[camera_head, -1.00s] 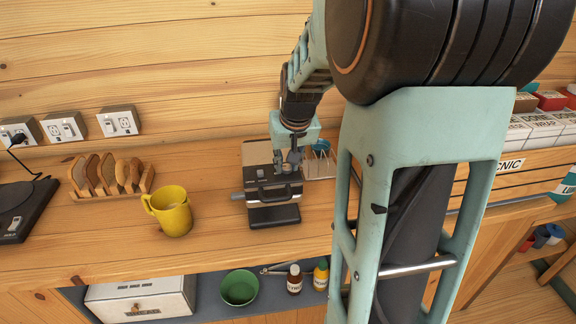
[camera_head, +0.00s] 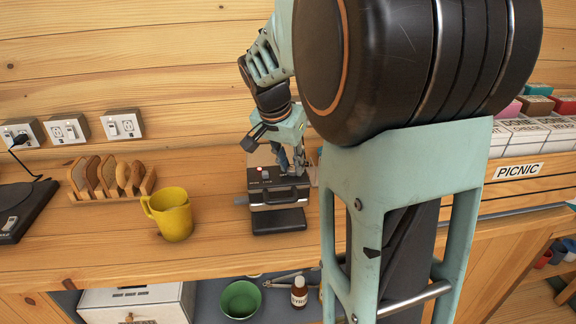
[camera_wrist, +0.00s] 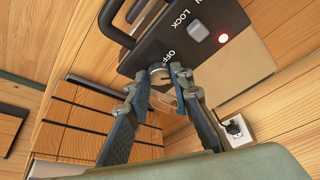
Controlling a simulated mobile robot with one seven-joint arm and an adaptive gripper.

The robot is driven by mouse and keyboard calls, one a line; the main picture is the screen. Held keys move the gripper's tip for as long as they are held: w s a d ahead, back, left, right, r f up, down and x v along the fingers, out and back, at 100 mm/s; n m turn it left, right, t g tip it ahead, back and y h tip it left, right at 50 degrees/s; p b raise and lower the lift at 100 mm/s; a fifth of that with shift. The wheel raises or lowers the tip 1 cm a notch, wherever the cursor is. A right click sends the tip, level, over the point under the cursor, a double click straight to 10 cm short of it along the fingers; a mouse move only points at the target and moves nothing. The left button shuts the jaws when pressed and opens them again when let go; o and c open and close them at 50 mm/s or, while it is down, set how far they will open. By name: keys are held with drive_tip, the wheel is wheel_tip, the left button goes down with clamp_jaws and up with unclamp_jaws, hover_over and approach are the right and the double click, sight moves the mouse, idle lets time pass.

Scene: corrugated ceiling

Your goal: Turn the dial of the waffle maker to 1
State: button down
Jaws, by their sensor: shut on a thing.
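The waffle maker (camera_head: 278,219), dark with metal trim, stands on the wooden counter in the head view. In the wrist view its black panel (camera_wrist: 178,18) fills the top, with the words OFF and LOCK, a grey button and a lit red lamp. A round silver dial (camera_wrist: 158,71) sits beside the word OFF. My gripper (camera_wrist: 161,82) is shut on the dial, one fingertip on each side. The fingers partly cover the dial, and its pointer is not clear. In the head view my gripper (camera_head: 293,172) reaches the waffle maker's top right.
A yellow mug (camera_head: 172,216) and a toast rack (camera_head: 112,198) stand to the left on the counter (camera_head: 110,243). A wall socket (camera_wrist: 236,130) shows in the wrist view. A PICNIC crate (camera_head: 520,190) is at the right. A green bowl (camera_head: 240,299) lies on the shelf below.

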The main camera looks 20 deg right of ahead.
idle(0.3)
drive_tip(key=c, duration=1.7)
unclamp_jaws()
drive_tip(key=v, duration=1.2)
drive_tip(key=shift+w, duration=0.1)
